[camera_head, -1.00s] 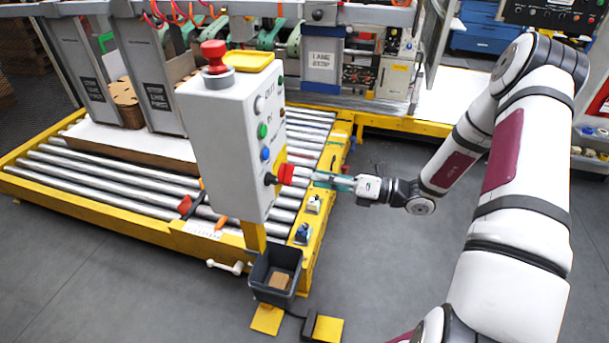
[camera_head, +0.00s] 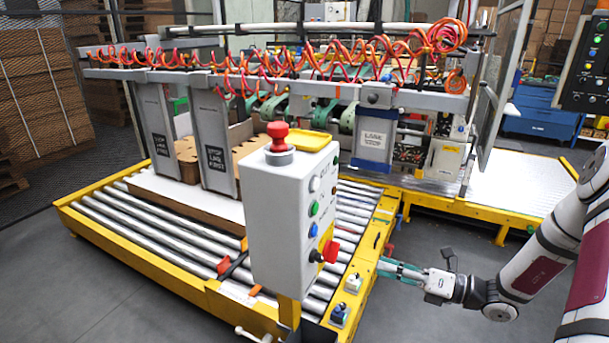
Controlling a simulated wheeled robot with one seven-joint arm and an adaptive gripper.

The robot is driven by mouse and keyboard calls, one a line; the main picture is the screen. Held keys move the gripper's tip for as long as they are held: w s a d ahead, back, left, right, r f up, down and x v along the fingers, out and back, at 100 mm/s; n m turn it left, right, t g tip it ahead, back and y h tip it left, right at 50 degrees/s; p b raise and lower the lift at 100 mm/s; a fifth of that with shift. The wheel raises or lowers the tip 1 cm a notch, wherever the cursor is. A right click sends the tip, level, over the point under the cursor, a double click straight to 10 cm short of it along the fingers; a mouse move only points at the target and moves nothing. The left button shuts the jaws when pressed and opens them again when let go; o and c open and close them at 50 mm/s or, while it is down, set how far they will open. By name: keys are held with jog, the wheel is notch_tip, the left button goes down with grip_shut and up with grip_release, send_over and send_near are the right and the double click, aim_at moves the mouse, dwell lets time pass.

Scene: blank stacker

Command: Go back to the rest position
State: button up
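My gripper (camera_head: 388,269) is to the right of the grey control box (camera_head: 292,215), over the floor beside the yellow conveyor frame. Its teal fingers point left toward the box and appear apart, with nothing seen between them. A clear gap separates them from the red switch handle (camera_head: 330,251) on the box's right face. My white arm (camera_head: 545,250) reaches in from the right edge of the view. The box also bears a red mushroom button (camera_head: 278,132) on top and several coloured buttons on its face.
The roller conveyor (camera_head: 150,225) with its yellow frame lies left and behind the box. The stacker (camera_head: 215,145) with orange coiled hoses stands behind. A yellow tray (camera_head: 301,141) sits on the box. Grey floor (camera_head: 430,240) is open around my gripper.

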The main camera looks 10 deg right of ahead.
jog(key=s+a+r+n+g+h, duration=0.5)
jog(key=s+a+r+n+g, duration=0.7)
jog(key=n, duration=0.6)
jog(key=s+d+r+n+t+h, duration=0.2)
jog(key=s+r+n+t+h, duration=0.3)
jog(key=s+r+n+h, duration=0.4)
jog(key=shift+s+d+r+n+t+h, duration=0.3)
jog(key=shift+s+r+n, duration=0.6)
jog(key=shift+s+n, duration=2)
jog(key=shift+w+n, duration=0.7)
